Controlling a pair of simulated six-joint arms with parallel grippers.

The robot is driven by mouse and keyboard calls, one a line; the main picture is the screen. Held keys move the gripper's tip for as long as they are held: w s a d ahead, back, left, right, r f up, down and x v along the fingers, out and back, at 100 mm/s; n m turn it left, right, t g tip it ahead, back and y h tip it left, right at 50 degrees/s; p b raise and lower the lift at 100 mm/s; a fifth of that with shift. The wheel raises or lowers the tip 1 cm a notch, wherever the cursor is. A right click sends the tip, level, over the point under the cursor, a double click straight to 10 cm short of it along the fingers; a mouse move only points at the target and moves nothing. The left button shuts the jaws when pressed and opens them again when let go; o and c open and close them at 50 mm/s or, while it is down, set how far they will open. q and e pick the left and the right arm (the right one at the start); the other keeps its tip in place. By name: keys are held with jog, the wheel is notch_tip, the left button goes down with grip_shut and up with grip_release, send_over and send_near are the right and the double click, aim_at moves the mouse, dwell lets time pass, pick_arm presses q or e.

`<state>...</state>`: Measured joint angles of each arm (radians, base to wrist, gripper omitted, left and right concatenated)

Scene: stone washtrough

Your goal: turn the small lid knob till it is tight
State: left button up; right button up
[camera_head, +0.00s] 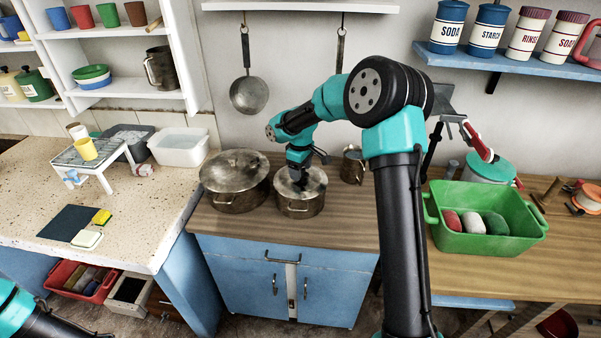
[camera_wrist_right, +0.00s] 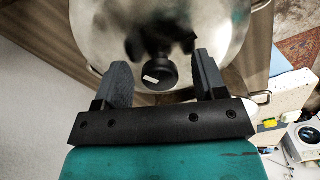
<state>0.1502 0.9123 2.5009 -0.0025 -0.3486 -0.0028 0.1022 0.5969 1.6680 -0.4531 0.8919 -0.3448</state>
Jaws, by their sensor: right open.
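The small pot (camera_head: 301,209) stands on the wooden counter with its metal lid (camera_head: 318,184) on. In the wrist view the lid (camera_wrist_right: 102,30) fills the upper middle, and its black knob (camera_wrist_right: 158,73) with a white mark shows clearly. My right gripper (camera_head: 297,177) is over this lid and hides the knob in the head view. In the wrist view the right gripper (camera_wrist_right: 160,66) is open, one finger on each side of the knob, with gaps between. The fingers' shadow falls on the lid. Only part of my left arm shows at the lower left; its gripper is out of view.
A larger lidded pot (camera_head: 233,195) stands close to the left of the small pot. A metal mug (camera_head: 352,165) is to its right. A ladle (camera_head: 248,93) hangs on the wall behind. A green tub (camera_head: 470,241) sits on the right table. The counter front is clear.

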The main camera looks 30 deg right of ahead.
jog(key=n, duration=1.2)
dwell(0.4)
